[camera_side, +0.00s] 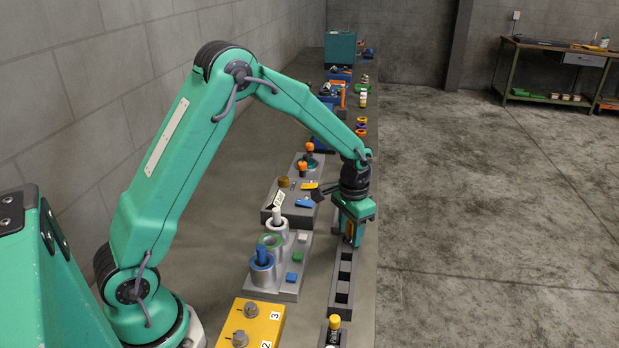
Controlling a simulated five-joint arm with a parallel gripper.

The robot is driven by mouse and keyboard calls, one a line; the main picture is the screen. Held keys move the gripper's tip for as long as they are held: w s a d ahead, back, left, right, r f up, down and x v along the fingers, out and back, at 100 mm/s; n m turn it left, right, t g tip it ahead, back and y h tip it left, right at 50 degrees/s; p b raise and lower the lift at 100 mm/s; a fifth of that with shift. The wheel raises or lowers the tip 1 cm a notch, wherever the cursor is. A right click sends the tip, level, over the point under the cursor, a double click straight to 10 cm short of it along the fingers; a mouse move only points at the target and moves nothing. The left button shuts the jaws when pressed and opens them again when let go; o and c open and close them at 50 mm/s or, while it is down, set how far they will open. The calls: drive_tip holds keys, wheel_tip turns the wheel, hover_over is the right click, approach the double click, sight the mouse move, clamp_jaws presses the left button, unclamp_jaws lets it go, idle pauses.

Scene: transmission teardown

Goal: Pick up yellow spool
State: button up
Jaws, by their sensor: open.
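My gripper (351,238) points down over the far end of a dark rack (343,290) with a row of square pockets. It is open, but its fingertips are small and partly hidden by its own body. A yellow patch shows at the gripper; I cannot tell whether it is part of the gripper or a spool between the fingers. A yellow-topped cylinder (335,322) stands upright at the bottom edge, near the rack's close end and apart from my gripper. I cannot tell whether it is the yellow spool.
Left of the rack, a grey stand (286,292) holds blue, green and white rolls. A yellow box (262,316) with knobs is in front of it. A grey tray (272,202) with small parts lies behind. Small coloured rings (361,125) stand farther back. The floor at right is clear.

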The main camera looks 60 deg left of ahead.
clamp_jaws()
drive_tip(key=shift+r, duration=0.15)
drive_tip(key=shift+r, duration=0.55)
drive_tip(key=r, duration=0.3)
drive_tip(key=shift+s+d+r, duration=0.1)
drive_tip(key=shift+d, duration=0.15)
drive_tip(key=s+d+r, duration=0.5)
drive_tip(key=d+r, duration=0.1)
drive_tip(key=d, duration=0.3)
drive_tip(key=shift+s+d+r, duration=0.25)
drive_tip(key=shift+s+d, duration=0.05)
